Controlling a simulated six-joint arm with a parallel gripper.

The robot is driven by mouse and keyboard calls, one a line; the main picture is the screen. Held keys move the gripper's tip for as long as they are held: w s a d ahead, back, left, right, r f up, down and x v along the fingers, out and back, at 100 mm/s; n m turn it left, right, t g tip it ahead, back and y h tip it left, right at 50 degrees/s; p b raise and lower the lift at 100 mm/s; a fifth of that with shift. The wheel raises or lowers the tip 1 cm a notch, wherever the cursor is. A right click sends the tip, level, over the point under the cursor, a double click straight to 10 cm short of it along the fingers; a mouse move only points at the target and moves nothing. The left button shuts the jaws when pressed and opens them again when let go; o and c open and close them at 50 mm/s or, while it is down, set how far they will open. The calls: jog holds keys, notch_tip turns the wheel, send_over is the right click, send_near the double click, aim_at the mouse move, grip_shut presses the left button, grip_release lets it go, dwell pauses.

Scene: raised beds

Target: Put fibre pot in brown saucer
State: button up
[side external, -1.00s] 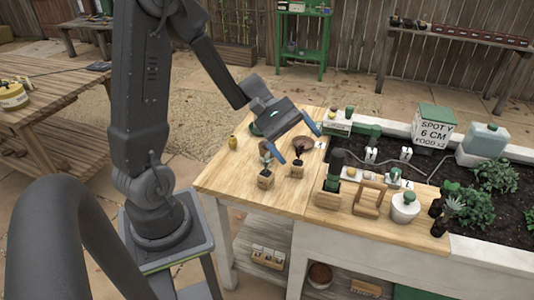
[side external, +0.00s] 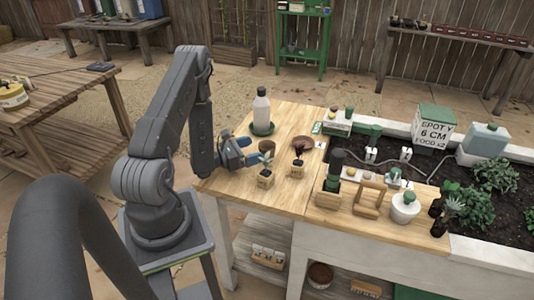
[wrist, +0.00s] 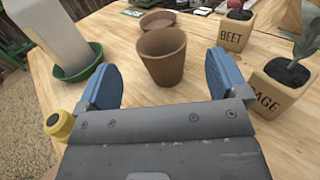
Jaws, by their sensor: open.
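The fibre pot (wrist: 163,57) is a brown, empty, upright tapered pot on the wooden table; it also shows in the side view (side external: 266,146). The brown saucer (wrist: 158,20) is a shallow dish just behind it in the wrist view, and lies to its right in the side view (side external: 303,142). My gripper (side external: 249,152) is low over the table at the pot's left, pointing towards it. In the wrist view its blue fingers (wrist: 160,78) are spread, with the pot ahead between them and a gap visible on both sides. Nothing is held.
A white bottle (side external: 261,107) stands in a green saucer (side external: 263,129) behind the pot. Wooden planters marked SAGE (wrist: 285,88) and BEET (wrist: 235,32) stand at the right in the wrist view. A small yellow item (wrist: 59,125) sits near the left finger.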

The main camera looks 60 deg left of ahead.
aim_at(267, 145)
jog(key=w, duration=0.6)
jog(key=shift+d, duration=0.1)
jog(key=c, duration=1)
jog(key=shift+r, duration=0.1)
jog(key=shift+c, duration=0.2)
notch_tip(267, 145, up, 9)
jog(key=w+a+r+m+g+h, duration=0.1)
jog(key=w+m+h, duration=0.45)
jog(key=w, duration=0.95)
jog(key=shift+n+h, duration=0.45)
jog(key=shift+h, duration=0.2)
jog(key=f, duration=0.9)
jog(key=shift+w+a+f, duration=0.2)
jog(key=shift+w, duration=0.05)
